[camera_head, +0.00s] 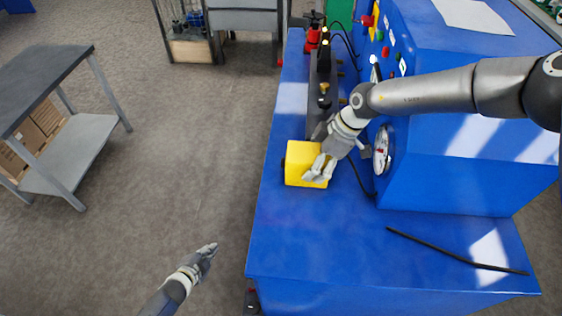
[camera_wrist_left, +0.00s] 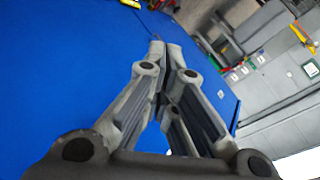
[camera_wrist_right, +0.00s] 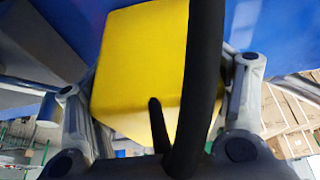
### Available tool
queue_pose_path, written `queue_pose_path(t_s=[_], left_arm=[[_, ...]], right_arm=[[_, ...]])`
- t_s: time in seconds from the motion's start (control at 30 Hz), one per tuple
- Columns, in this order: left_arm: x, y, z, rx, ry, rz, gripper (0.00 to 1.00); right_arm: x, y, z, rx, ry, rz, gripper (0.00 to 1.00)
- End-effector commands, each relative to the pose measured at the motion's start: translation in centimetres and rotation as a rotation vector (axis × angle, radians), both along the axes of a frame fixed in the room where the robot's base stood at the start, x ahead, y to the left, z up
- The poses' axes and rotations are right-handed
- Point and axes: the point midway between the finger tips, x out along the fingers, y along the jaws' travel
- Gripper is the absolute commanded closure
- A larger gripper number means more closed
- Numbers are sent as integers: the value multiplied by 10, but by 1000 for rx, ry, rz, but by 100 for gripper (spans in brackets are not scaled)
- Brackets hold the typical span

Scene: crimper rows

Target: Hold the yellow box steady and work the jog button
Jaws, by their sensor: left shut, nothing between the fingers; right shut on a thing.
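The yellow box (camera_head: 300,158) sits on the blue bench near its left edge, in front of the black tooling row. My right gripper (camera_head: 322,168) is shut on the yellow box, its fingers at the box's right side; the box fills the middle of the right wrist view (camera_wrist_right: 142,60) between the fingers. I cannot make out a jog button on the faces that show. My left gripper (camera_head: 211,247) is shut and empty, left of the bench and apart from it. Its closed fingertips show in the left wrist view (camera_wrist_left: 165,45).
The blue bench (camera_head: 330,240) has clear room in front of the box. A black rod (camera_head: 455,250) lies at its front right. The blue machine housing (camera_head: 440,165) with a round gauge (camera_head: 381,150) stands right of the box. A black cable (camera_wrist_right: 205,80) crosses the right wrist view.

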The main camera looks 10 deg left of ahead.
Motion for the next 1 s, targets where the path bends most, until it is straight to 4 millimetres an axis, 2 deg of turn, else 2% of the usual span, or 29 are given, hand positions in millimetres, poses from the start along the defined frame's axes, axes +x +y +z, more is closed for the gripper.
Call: queue_pose_path(t_s=[0.03,0.2,0.4,0.5,0.6,0.73,0.87,1.0], left_arm=[[19,-1,19,34,-60,-53,100],[72,-10,85,174,-261,-247,100],[118,-30,172,376,-513,-487,100],[132,-44,217,495,-644,-614,100],[140,-58,257,617,-769,-734,100],[143,-75,298,762,-902,-865,100],[141,-86,323,863,-988,-954,100],[140,-91,333,908,-1025,-992,100]], right_arm=[[-3,0,-4,-3,8,3,57],[-4,0,-4,-3,8,3,57],[-4,0,-4,-3,9,4,57],[-4,0,-4,-4,9,4,57],[-4,0,-4,-4,9,4,57],[-4,0,-5,-4,9,4,57],[-4,0,-5,-4,9,4,57],[-4,0,-5,-4,10,4,57]])
